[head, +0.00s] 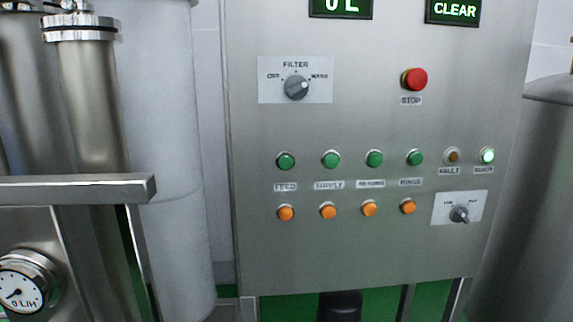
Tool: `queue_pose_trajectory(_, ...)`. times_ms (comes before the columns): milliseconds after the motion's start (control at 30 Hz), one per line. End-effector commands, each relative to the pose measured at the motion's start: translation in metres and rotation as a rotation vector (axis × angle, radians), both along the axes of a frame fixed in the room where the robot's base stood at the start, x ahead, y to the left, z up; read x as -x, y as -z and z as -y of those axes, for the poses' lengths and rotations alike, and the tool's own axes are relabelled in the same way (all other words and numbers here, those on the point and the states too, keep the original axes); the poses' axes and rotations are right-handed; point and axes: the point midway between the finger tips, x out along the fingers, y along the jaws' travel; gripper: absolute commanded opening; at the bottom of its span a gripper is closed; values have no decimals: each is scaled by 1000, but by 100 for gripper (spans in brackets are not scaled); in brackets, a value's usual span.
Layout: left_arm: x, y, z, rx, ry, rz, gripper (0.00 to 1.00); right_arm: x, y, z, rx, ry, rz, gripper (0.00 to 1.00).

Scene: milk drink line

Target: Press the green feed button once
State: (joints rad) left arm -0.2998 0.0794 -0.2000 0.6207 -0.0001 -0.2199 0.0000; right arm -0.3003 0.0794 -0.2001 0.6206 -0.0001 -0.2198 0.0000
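The green feed button (285,161) is the leftmost in a row of green buttons on the steel control panel (370,125). A label reading FEED (285,187) sits below it, and an orange button (285,213) sits under that label. Nothing covers or touches the feed button. Neither of my grippers shows in the head view.
Other green buttons, such as the supply button (331,159), continue to the right. A red stop button (415,79) and a filter knob (297,87) sit above. Steel cylinders (90,110) and a gauge (25,280) stand at left, a tank (530,200) at right.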

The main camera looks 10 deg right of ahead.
Motion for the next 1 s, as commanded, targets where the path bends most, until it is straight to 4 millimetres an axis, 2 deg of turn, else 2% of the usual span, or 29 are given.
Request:
queue_pose_trajectory(33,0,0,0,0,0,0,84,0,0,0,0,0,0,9)
queue_pose_trajectory(100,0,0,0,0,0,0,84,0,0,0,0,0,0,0)
queue_pose_trajectory(1000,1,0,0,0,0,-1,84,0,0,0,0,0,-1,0)
